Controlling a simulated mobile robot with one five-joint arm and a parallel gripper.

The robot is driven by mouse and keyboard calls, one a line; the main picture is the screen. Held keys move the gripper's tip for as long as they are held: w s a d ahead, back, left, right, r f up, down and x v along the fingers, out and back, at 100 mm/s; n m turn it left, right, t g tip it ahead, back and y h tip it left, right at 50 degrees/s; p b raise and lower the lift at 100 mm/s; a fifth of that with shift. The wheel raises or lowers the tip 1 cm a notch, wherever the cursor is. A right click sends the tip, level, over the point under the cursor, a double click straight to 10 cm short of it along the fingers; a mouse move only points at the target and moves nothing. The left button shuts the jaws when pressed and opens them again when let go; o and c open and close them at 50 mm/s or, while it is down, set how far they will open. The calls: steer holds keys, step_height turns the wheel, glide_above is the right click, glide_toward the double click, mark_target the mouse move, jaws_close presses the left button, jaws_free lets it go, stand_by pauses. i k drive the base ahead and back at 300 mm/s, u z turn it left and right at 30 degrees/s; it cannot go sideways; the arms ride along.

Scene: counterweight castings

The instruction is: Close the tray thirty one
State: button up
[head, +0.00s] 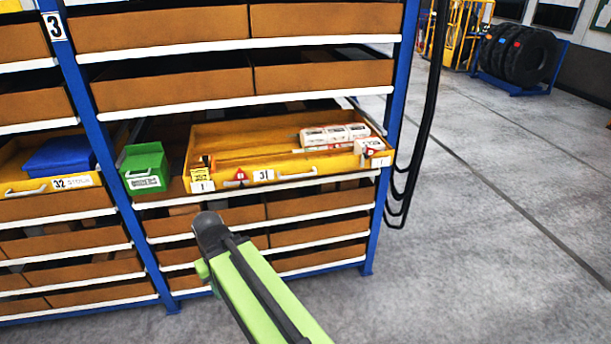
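Tray thirty one (225,149) is a wide yellow tray on the middle shelf of the rack. It is pulled out, so its inside shows, and its front stands forward of the boxes above. Its front has a "31" label, a pale handle (297,174), and small red-and-white tags. White packages (335,135) lie in its right half. My green arm reaches up from the bottom, and its dark upper end is below and in front of the tray, apart from it in the picture. My gripper's fingers do not show.
A green bin (145,166) stands just left of the tray. Yellow tray 32 (20,185), with a blue bin (61,158) in it, is farther left beyond a blue post (100,135). Black cables (425,120) hang at the rack's right. Grey floor (490,230) on the right is clear.

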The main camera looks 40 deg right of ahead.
mark_target(266, 149)
steer(key=u, duration=0.05)
steer(key=i, duration=1)
steer(key=z, duration=0.05)
